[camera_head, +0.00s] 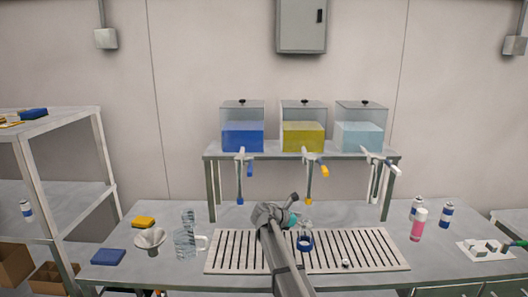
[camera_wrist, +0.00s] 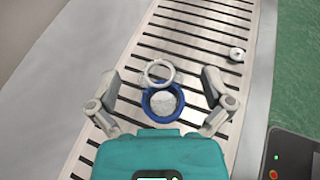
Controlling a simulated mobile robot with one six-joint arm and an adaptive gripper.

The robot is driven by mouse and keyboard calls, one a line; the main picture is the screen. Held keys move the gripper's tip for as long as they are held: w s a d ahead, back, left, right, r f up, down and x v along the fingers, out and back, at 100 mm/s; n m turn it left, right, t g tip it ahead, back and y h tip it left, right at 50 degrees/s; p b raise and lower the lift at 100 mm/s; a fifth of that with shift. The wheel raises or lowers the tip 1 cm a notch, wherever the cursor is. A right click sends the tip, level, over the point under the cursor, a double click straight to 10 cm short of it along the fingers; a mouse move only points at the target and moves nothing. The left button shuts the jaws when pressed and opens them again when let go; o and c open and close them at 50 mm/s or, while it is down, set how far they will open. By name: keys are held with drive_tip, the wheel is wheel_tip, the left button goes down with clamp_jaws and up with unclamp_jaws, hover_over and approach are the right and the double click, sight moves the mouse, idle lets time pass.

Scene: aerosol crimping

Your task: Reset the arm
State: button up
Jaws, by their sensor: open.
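My gripper (camera_wrist: 160,80) is open, with its two grey fingers spread wide in the wrist view. A blue round piece (camera_wrist: 161,102) with a pale inside and a white ring (camera_wrist: 158,72) at its far edge show between the fingers. No finger visibly touches either one. In the head view my arm reaches over the slatted rack, and its teal gripper part (camera_head: 291,218) is just left of and above the blue piece (camera_head: 305,243). The fingertips cannot be made out there.
A small metal part (camera_head: 346,263) lies on the slatted rack (camera_head: 385,257). Three liquid tanks (camera_head: 303,136) with taps stand on a raised shelf behind. Clear jugs (camera_head: 184,243) and a funnel (camera_head: 150,241) stand left; cans, including a pink one (camera_head: 418,225), stand right.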

sight(307, 196)
wheel_tip(307, 196, up, 10)
drive_tip(key=p, duration=0.8)
drive_tip(key=shift+p, duration=0.4)
drive_tip(key=shift+r+p, duration=0.45)
drive_tip(key=shift+r, duration=0.05)
drive_tip(key=shift+f, duration=0.1)
